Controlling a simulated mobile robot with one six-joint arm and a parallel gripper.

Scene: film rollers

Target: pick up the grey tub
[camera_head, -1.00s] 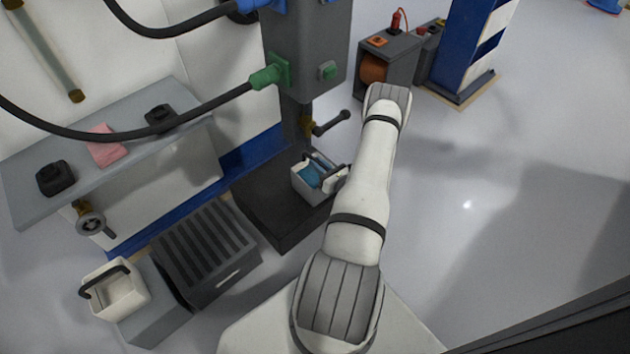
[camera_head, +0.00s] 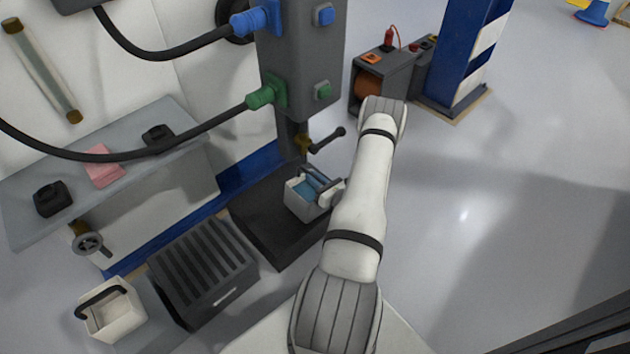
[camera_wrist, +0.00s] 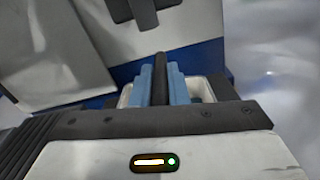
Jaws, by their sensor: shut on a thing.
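The grey tub (camera_head: 300,205) is at the dark platform under the machine column in the head view. It is pale grey, box-shaped, roughly upright, with blue showing inside. I cannot tell whether its base touches the platform. My gripper (camera_head: 318,184) is at the tub's top, partly hidden by my arm. In the wrist view my gripper's blue fingers (camera_wrist: 161,82) are shut on the tub's black handle, which stands up between them. Parts of the tub's pale rim (camera_wrist: 214,88) show beside the fingers; the rest is hidden by my gripper's body.
The dark platform (camera_head: 262,233) lies below the machine column (camera_head: 298,70), with a crank handle (camera_head: 328,141) close behind the tub. A slatted dark crate (camera_head: 205,270) and a cream tub (camera_head: 112,315) stand at front left.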

